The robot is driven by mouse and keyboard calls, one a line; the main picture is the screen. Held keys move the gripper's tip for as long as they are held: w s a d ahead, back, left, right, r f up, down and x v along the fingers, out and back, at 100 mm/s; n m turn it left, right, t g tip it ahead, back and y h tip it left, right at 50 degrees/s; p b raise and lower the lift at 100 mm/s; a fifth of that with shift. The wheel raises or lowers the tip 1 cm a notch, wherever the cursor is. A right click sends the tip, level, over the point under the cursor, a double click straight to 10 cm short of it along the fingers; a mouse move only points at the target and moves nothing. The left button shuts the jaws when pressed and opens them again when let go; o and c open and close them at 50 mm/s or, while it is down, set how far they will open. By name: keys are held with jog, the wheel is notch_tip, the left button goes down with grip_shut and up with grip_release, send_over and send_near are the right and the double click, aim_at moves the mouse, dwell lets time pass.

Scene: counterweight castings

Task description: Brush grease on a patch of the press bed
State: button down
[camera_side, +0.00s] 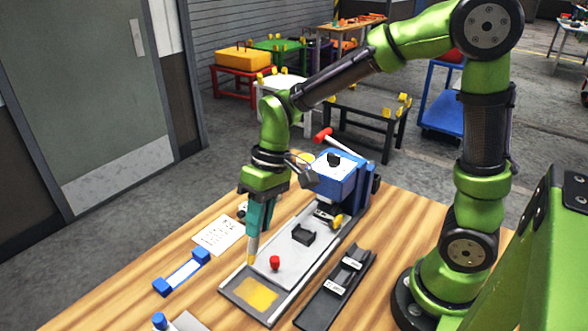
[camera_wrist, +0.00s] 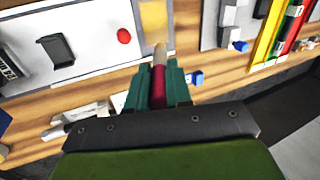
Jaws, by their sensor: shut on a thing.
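The press bed (camera_side: 283,262) is a long pale plate running from the blue press (camera_side: 335,182) toward the front of the wooden table. A yellow patch (camera_side: 256,293) lies on the dark panel at its front end, and it also shows in the wrist view (camera_wrist: 154,20). My gripper (camera_side: 257,228), with teal fingers, points down by the bed's left edge. It is shut on a brush (camera_side: 251,255) with a pale tan tip. In the wrist view my gripper (camera_wrist: 158,78) holds the brush's dark red handle (camera_wrist: 158,90). The tip appears just short of the patch; contact cannot be told.
A red knob (camera_side: 275,263) and a black block (camera_side: 303,234) stand on the bed. A dark rail with white labels (camera_side: 335,288) lies to its right. A blue-ended holder (camera_side: 182,272) and a paper card (camera_side: 219,234) lie to its left. The press has a red-handled lever (camera_side: 322,135).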

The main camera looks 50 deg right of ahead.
aim_at(257, 247)
jog(key=shift+d+x, duration=0.25)
jog(key=shift+x, duration=1.35)
jog(key=shift+d+x, duration=0.2)
jog(key=shift+x, duration=1.45)
jog(key=shift+a+f, duration=0.15)
jog(key=shift+a, duration=1.35)
jog(key=d, duration=0.4)
jog(key=shift+d, duration=0.1)
jog(key=shift+r, duration=4.05)
